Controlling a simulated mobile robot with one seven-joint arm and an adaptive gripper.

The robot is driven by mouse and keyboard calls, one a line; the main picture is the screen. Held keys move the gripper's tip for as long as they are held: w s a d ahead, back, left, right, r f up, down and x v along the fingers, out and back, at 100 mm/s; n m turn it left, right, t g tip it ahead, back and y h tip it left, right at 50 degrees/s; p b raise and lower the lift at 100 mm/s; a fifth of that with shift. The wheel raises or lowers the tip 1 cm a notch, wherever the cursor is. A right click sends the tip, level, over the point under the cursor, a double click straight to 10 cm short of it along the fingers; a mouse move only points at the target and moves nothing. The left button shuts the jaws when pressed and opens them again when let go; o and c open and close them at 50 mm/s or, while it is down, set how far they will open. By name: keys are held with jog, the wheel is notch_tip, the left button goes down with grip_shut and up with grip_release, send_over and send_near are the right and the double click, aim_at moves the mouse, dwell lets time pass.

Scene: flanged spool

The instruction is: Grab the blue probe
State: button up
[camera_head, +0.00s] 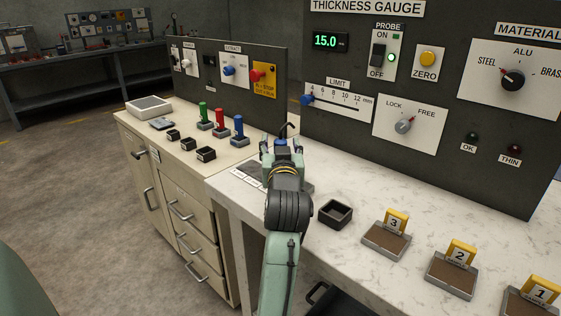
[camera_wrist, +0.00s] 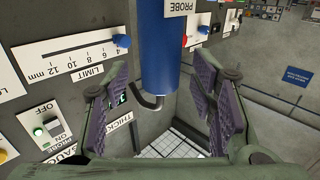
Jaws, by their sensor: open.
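The blue probe (camera_wrist: 160,50) is a thick blue cylinder with a white PROBE label, at the top centre of the wrist view. A dark bent cable (camera_wrist: 147,101) leaves its end. My gripper (camera_head: 281,147) is open over the bench in front of the gauge panel. In the wrist view its two fingers (camera_wrist: 162,88) stand on either side of the probe, with gaps visible on both sides. In the head view my gripper mostly hides the probe, and the dark cable (camera_head: 284,129) shows just beyond the fingertips.
The gauge panel (camera_head: 435,170) rises behind the bench. A black square tray (camera_head: 335,213) and brown pads with yellow number tags (camera_head: 386,240) lie to the right. Green, red and blue upright pieces (camera_head: 220,120) stand on the left bench. Marble bench (camera_head: 355,250) is bare between the tray and pads.

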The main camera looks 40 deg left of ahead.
jog(key=shift+w+a, duration=0.4)
jog(key=shift+c, duration=0.5)
grip_shut()
